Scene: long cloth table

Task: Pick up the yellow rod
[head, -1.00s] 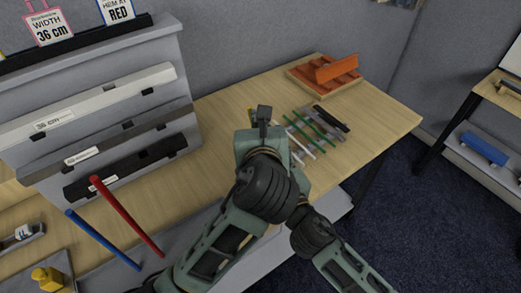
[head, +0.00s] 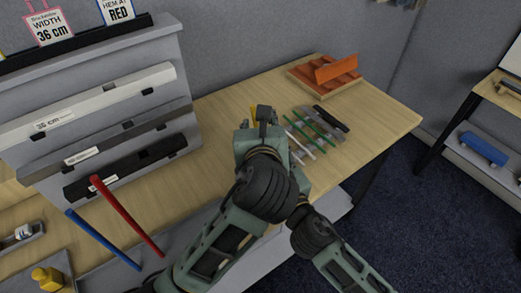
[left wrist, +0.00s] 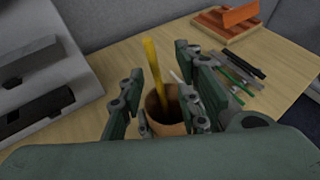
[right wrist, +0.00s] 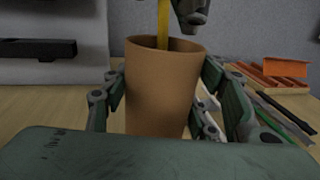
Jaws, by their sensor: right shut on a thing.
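The yellow rod (left wrist: 152,65) stands tilted in a brown cup (left wrist: 168,125). Its lower part also shows above the cup rim in the right wrist view (right wrist: 163,28). My left gripper (left wrist: 162,72) is open above the cup, with a finger on each side of the rod; I see no clear contact. Part of it shows at the top of the right wrist view (right wrist: 192,12). My right gripper (right wrist: 161,82) is shut on the cup, one finger on each side, and the cup is upright. In the head view my left arm hides the cup and most of the rod.
Green, white and dark rods (head: 316,132) lie on the table right of my left gripper. An orange tray (head: 325,78) stands behind them. A grey rack with bars (head: 105,115) stands to the left. Red (head: 127,217) and blue (head: 102,240) rods are near it.

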